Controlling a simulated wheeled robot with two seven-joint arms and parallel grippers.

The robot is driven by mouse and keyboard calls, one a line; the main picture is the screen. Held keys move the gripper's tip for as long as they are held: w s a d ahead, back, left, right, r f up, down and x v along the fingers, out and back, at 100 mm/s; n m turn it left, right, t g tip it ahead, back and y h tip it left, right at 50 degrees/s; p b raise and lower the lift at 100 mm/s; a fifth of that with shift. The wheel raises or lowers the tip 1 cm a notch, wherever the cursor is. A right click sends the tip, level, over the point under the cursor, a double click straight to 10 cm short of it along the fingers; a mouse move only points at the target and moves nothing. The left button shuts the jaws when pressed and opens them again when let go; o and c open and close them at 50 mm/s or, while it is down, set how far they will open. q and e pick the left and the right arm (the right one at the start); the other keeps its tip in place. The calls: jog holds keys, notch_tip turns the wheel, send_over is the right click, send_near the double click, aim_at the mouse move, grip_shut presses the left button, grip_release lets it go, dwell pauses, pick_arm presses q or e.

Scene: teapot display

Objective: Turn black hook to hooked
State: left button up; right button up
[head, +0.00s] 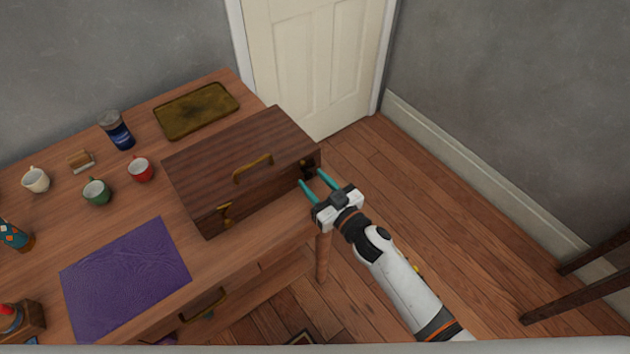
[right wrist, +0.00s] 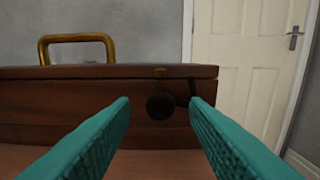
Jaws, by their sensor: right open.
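A brown wooden chest (head: 250,165) stands shut on the table, with a brass handle on its lid. Black hardware (head: 307,169) sits at the right end of its front. In the right wrist view this shows as a round black knob (right wrist: 160,106) and a thin black bar (right wrist: 193,88) to its right, partly hidden by a finger. I cannot tell how the two connect. My left gripper is not in view.
A brass latch (head: 226,213) is at the left of the chest's front.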

jog(key=shift+w+a, duration=0.15)
jog(key=shift+w, duration=0.05)
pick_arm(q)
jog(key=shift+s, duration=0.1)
pick_arm(e)
grip_shut()
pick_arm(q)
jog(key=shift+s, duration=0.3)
pick_arm(e)
jog(key=n, duration=0.6)
jog(key=shift+b, duration=0.3)
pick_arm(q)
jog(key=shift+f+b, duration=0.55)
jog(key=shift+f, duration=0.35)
pick_arm(e)
jog(key=n, duration=0.6)
jog(key=shift+n, duration=0.4)
